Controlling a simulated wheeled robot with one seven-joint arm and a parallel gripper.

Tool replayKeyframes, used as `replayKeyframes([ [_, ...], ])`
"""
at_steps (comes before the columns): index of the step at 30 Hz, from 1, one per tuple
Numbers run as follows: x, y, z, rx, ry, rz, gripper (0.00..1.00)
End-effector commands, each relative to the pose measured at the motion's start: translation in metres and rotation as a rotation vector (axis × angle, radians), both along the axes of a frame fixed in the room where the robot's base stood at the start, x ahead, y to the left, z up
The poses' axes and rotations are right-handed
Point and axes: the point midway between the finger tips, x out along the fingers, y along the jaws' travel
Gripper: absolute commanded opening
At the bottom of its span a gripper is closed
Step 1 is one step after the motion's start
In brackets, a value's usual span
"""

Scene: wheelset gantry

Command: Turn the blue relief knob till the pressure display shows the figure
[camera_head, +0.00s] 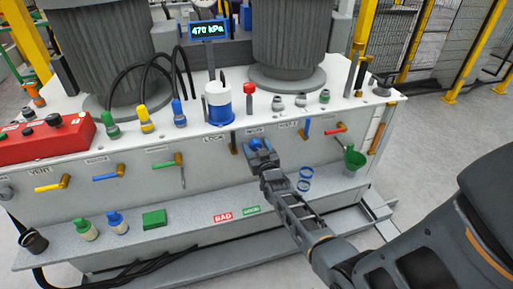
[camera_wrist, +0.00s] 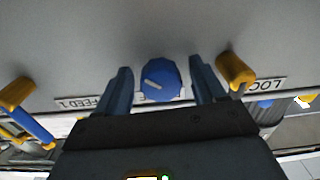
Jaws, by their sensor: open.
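The blue relief knob (camera_wrist: 161,82) is on the grey panel face, with a pale pointer line on it, in the wrist view. My gripper (camera_wrist: 160,70) is open, with one finger on each side of the knob and a visible gap at both sides. In the head view my gripper (camera_head: 259,145) is at the front panel and largely covers the knob. The pressure display (camera_head: 208,30) stands on a post above the bench and reads 470 kPa.
A yellow-orange lever (camera_wrist: 236,72) sits close to the right finger in the wrist view. A blue-handled lever (camera_wrist: 32,125) is farther left.

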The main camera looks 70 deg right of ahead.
Motion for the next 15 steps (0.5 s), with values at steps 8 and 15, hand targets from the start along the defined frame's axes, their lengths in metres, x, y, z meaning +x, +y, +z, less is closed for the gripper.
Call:
replayKeyframes([
  [8,-0.0001,0.0002,0.0001,0.000,0.000,0.000,0.54],
  [15,-0.0003,0.0001,0.0001,0.000,0.000,0.000,0.31],
])
